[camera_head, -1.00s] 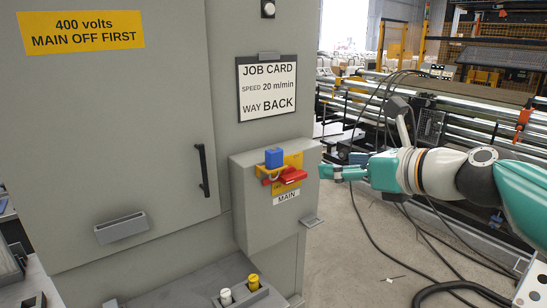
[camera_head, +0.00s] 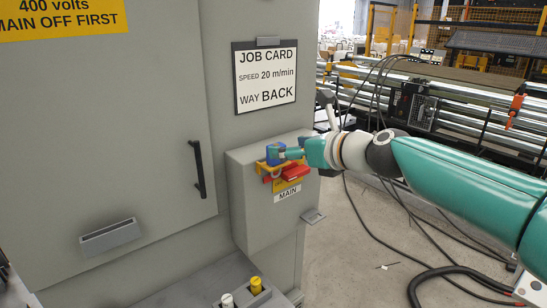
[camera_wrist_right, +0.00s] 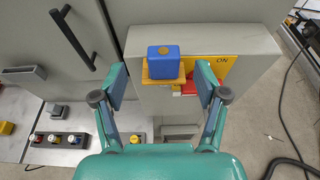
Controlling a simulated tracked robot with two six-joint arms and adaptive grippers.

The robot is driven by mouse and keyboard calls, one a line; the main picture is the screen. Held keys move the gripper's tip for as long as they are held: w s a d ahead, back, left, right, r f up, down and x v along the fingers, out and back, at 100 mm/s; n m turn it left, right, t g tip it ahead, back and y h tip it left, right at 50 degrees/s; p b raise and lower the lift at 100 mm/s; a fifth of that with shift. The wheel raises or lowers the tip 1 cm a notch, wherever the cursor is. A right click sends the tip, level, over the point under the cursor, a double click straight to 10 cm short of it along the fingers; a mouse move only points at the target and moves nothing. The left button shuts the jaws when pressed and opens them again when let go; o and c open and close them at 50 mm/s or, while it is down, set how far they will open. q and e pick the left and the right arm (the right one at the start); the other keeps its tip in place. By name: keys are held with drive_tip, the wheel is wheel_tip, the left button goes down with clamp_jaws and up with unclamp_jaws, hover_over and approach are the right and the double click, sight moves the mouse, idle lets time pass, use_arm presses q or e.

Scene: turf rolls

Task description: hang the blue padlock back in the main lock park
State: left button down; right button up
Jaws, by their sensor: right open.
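The blue padlock (camera_head: 273,154) sits upright at the yellow plate (camera_head: 266,169) of the MAIN switch box. In the right wrist view the padlock (camera_wrist_right: 163,60) shows between and just beyond the fingertips. The red switch handle (camera_head: 296,172) lies right beside and below it. My right gripper (camera_head: 289,153) is open, with one finger on each side of the padlock in the right wrist view (camera_wrist_right: 162,85); I see gaps on both sides. The padlock's shackle is mostly hidden. My left gripper is not in view. I cannot tell which part is the lock park.
The grey MAIN box (camera_head: 255,215) stands out from the cabinet, with a small ledge (camera_head: 313,216) on its right side. A door handle (camera_head: 198,169) and a grey holder (camera_head: 110,235) are to the left. White and yellow buttons (camera_head: 255,285) stand below. Cables lie on the floor at right.

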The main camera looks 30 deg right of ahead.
sight(277, 144)
drive_tip(key=shift+d+f+b+x, duration=0.1)
drive_tip(key=shift+f+b+x, duration=0.1)
drive_tip(key=shift+x, duration=1.4)
drive_tip(key=shift+d+f+b+x, duration=0.15)
drive_tip(key=shift+f+x, duration=0.1)
drive_tip(key=shift+x, duration=1.3)
drive_tip(key=shift+s, duration=0.15)
drive_tip(key=shift+c, duration=0.3)
clamp_jaws()
drive_tip(key=shift+r, duration=0.1)
